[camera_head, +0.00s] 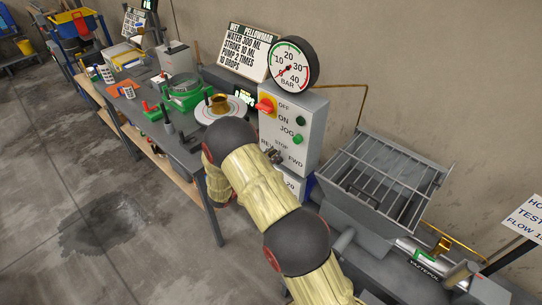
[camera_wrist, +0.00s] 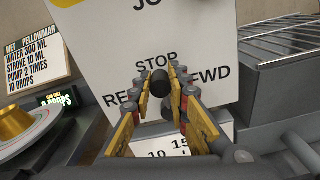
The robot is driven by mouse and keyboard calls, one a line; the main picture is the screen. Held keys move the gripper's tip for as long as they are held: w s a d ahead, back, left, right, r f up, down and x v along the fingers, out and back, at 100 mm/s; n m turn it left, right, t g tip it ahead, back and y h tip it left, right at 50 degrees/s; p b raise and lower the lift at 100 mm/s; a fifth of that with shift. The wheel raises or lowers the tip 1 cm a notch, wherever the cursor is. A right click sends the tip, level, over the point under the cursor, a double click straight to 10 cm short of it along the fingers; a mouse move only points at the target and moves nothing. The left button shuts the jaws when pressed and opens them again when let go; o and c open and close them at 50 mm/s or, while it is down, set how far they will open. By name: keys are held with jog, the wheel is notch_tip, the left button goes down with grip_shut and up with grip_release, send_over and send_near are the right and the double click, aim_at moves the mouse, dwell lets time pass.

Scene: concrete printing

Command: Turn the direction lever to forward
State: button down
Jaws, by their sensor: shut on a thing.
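The direction lever (camera_wrist: 159,82) is a short black handle with a round end, on the front of the grey control box (camera_head: 292,125). Its labels read STOP above, REV (camera_wrist: 118,98) at left and FWD (camera_wrist: 210,84) at right. Its round end shows just below STOP, and the lever points roughly that way. My gripper (camera_wrist: 163,95) has its yellow fingers on both sides of the lever and is shut on it. In the head view my gripper (camera_head: 272,155) is small and partly hidden by my arm, below JOG and between REV and FWD.
A grated hopper (camera_head: 385,185) stands close at right. A bench (camera_head: 195,150) with a brass funnel (camera_head: 220,103) is at left.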

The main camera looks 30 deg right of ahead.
jog(key=s+m+b, duration=0.1)
jog(key=m+b, duration=0.1)
jog(key=s+d+f+m+b, duration=0.1)
jog(key=m+b, duration=0.1)
jog(key=b, duration=0.1)
jog(key=s+m+b, duration=0.1)
jog(key=m+b, duration=0.1)
jog(key=shift+s+d+f+m+b, duration=0.2)
jog(key=shift+s+f+m+b, duration=0.1)
jog(key=shift+s+m, duration=0.1)
dwell(0.3)
jog(key=c, duration=2)
grip_release()
jog(key=o, duration=0.3)
jog(key=shift+s+a+f, duration=0.1)
jog(key=shift+a, duration=0.15)
send_near(279, 162)
jog(key=s+a+r, duration=0.4)
jog(key=r, duration=0.1)
jog(key=shift+s+a, duration=0.15)
jog(key=shift+s, duration=0.1)
